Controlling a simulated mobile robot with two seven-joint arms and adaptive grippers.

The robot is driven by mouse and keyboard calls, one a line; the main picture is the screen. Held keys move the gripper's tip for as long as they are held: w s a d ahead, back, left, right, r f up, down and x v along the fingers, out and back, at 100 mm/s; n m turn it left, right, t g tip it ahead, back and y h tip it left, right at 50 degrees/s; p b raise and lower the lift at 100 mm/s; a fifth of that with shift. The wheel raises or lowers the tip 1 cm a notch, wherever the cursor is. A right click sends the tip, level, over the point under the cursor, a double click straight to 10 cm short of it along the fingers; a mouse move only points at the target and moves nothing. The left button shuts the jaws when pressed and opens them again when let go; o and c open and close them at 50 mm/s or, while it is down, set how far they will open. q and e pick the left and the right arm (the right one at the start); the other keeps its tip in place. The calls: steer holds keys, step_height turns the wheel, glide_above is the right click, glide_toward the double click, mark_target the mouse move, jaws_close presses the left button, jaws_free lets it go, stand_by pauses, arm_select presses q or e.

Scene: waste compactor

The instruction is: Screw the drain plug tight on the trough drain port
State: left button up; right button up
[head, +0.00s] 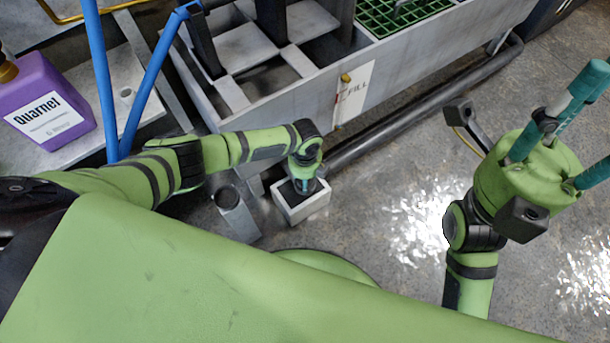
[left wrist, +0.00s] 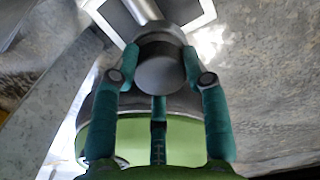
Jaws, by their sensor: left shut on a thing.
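The drain plug (left wrist: 168,68) is a dark grey round cap in the left wrist view. It sits at the end of a pale metal pipe, the drain port (left wrist: 143,10), in line with it. Whether its thread is fully seated cannot be seen. My left gripper (left wrist: 160,75) is shut on the plug, with teal fingers on both sides and one below. In the head view my left gripper (head: 304,186) is low beside the trough (head: 240,112), over a white-rimmed box; my wrist hides the plug there. My right gripper (head: 572,122) is empty, its fingers spread apart, at the right.
The white-rimmed box (head: 306,211) stands on the floor below my left gripper. A dark pipe (head: 425,108) runs along the trough's foot. The floor at centre right is clear.

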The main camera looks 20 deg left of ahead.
arm_select(q)
steer(key=c, duration=0.3)
steer(key=m+b, duration=0.1)
steer(key=m, duration=0.1)
steer(key=shift+f+m, duration=0.15)
steer(key=shift+m, duration=0.15)
steer(key=m, duration=0.2)
steer(key=shift+m, duration=0.3)
steer(key=shift+m+b, duration=0.7)
steer(key=shift+m, duration=0.4)
steer(key=m, duration=0.3)
steer(key=m+b, duration=0.1)
steer(key=m, duration=0.2)
steer(key=shift+b, duration=0.4)
steer(key=shift+m, duration=1.1)
